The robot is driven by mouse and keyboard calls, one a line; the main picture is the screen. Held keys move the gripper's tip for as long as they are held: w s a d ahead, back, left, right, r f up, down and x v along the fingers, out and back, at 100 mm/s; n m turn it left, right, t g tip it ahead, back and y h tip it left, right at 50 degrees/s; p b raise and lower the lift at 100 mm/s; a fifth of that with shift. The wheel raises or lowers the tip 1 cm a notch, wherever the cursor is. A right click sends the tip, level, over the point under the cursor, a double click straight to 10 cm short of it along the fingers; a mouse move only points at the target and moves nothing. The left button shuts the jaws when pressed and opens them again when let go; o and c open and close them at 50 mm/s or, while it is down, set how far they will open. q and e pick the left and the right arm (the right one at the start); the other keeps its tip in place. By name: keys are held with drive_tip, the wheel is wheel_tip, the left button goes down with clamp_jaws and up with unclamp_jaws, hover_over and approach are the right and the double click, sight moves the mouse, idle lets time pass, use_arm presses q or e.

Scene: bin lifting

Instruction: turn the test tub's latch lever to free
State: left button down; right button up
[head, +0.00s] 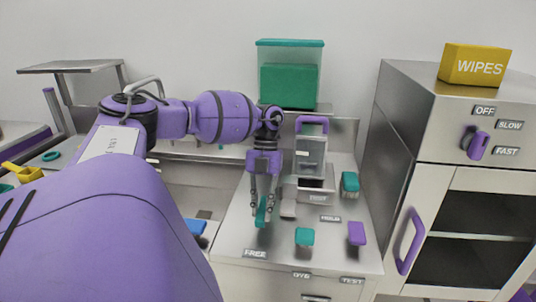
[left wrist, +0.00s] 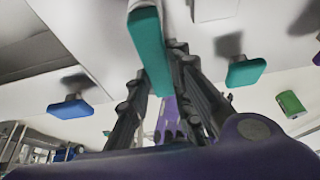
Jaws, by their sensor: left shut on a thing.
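The test tub (head: 312,158) is a grey, clear-sided box with a purple handle on top, standing in a holder marked TEST (head: 317,198). My left gripper (head: 264,208) is shut on the teal grip of the latch lever (head: 261,216), to the left of the tub. In the left wrist view the teal lever grip (left wrist: 149,50) runs between both fingers of my left gripper (left wrist: 160,100). A FREE label (head: 255,253) lies in front of the lever, and a HOLD label (head: 330,218) lies to its right. The lever's pivot is hard to make out.
A teal knob (head: 305,236) and a purple knob (head: 356,233) stand on the front of the counter. Another teal knob (head: 350,182) is right of the tub. A clear bin with green contents (head: 290,80) stands behind. A cabinet (head: 425,130) with yellow wipes (head: 474,65) bounds the right.

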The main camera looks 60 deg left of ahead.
use_arm(q)
drive_tip(key=shift+f, duration=0.1)
drive_tip(key=c, duration=1.6)
unclamp_jaws()
drive_tip(key=shift+o, duration=0.2)
drive_tip(key=shift+a+r, duration=0.1)
drive_tip(key=shift+r, duration=0.1)
drive_tip(key=v, duration=1.1)
drive_tip(key=shift+r, duration=0.35)
use_arm(e)
drive_tip(key=shift+w+r, duration=0.1)
drive_tip(key=shift+w, duration=0.25)
use_arm(q)
drive_tip(key=shift+f, duration=0.1)
